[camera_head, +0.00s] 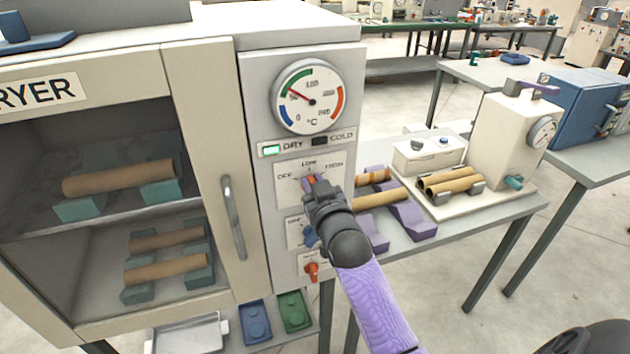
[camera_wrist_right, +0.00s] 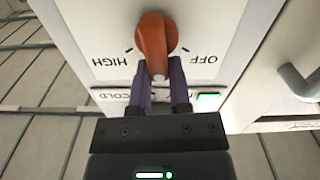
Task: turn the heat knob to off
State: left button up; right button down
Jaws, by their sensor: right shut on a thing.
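The orange heat knob (camera_head: 311,181) sits on the dryer's front panel, below the round dial, amid the labels OFF, LOW and HIGH. My right gripper (camera_head: 314,186) reaches it from below right and hides part of it. In the right wrist view, upside down, the knob (camera_wrist_right: 156,42) lies between the two purple fingers of my right gripper (camera_wrist_right: 162,88), which are shut on it. OFF reads on the right there and HIGH on the left. The knob's long axis runs roughly along the LOW direction; its exact setting is partly hidden. My left gripper is out of view.
The dial (camera_head: 309,97) needle points up-left, and the DRY lamp (camera_head: 271,150) glows green. A blue knob (camera_head: 310,236) and a small orange knob (camera_head: 312,268) sit below. The dryer door handle (camera_head: 233,218) stands left; a table with cardboard tubes (camera_head: 452,184) is right.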

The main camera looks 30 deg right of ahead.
jog(key=n, duration=0.1)
jog(key=n+p, duration=0.1)
jog(key=shift+a+n, duration=0.25)
jog(key=shift+n, duration=0.05)
jog(key=shift+w+a+f+n+p, duration=0.1)
jog(key=shift+a+f+n+p, duration=0.1)
jog(key=shift+n, duration=1.15)
jog(key=shift+w+a+f+n+p, duration=0.1)
jog(key=shift+a+f+n+p, duration=0.1)
jog(key=shift+n, duration=1.1)
jog(key=shift+a+f+n+p, duration=0.1)
jog(key=shift+a+f+n, duration=0.1)
jog(key=shift+n, duration=1.15)
jog(key=c, duration=0.6)
grip_release()
jog(key=shift+o, duration=0.2)
